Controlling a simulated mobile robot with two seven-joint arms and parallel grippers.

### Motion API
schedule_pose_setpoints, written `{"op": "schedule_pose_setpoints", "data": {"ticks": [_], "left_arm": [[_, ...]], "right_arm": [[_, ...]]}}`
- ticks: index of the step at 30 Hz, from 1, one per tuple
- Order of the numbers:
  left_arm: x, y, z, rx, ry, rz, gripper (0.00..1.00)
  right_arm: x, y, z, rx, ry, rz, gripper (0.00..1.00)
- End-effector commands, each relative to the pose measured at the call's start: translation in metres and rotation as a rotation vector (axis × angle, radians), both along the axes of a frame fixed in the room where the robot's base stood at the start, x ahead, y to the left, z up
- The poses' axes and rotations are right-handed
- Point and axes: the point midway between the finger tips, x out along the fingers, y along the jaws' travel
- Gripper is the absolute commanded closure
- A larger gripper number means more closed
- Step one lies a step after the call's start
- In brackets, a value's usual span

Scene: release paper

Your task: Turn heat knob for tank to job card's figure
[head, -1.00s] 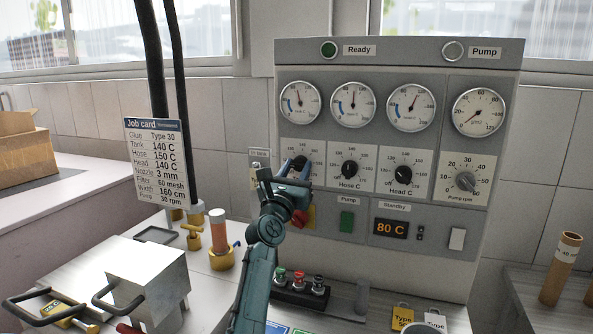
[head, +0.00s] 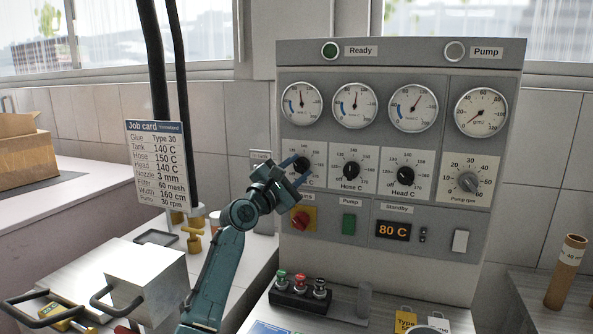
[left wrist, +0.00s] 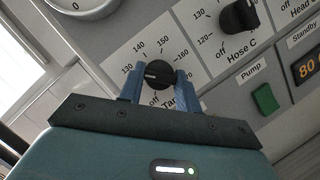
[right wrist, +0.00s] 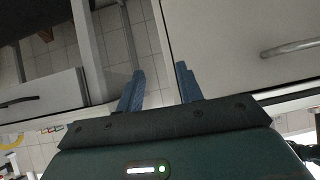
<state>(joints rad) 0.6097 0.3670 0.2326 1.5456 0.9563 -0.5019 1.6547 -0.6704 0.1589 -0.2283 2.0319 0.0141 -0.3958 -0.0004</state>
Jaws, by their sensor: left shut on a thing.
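The black tank heat knob (left wrist: 158,74) sits on its white dial plate, and my left gripper (left wrist: 157,82) is shut on it, one blue finger on each side. In the head view the left gripper (head: 299,172) reaches the tank knob (head: 302,162) from the lower left, hiding part of its label. In the left wrist view the knob's white mark points left, close to the 130 side. The job card (head: 156,165) reads Tank 140 C, Hose 150 C, Head 140 C. My right gripper (right wrist: 160,90) is open and empty, facing cabinets.
The hose knob (head: 351,170) and head knob (head: 405,175) are just right of the tank knob. A red and yellow switch (head: 303,219) and green pump switch (head: 348,224) sit below. The standby display (head: 393,230) shows 80 C. Several push buttons (head: 299,285) stand on the counter.

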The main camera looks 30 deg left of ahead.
Motion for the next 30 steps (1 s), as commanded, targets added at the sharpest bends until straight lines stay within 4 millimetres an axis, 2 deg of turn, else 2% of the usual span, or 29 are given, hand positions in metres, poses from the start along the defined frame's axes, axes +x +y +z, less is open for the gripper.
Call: {"op": "schedule_pose_setpoints", "data": {"ticks": [18, 30], "left_arm": [[-0.0006, 0.0017, 0.0074, 0.527, 0.122, 0.002, 0.9], [-0.0003, 0.0014, 0.0068, 0.686, 0.16, 0.003, 0.9]], "right_arm": [[-0.0009, -0.0058, 0.0074, -0.011, 0.04, -0.028, 0.64], [-0.0038, -0.009, 0.0053, -0.028, 0.055, -0.019, 0.64]]}}
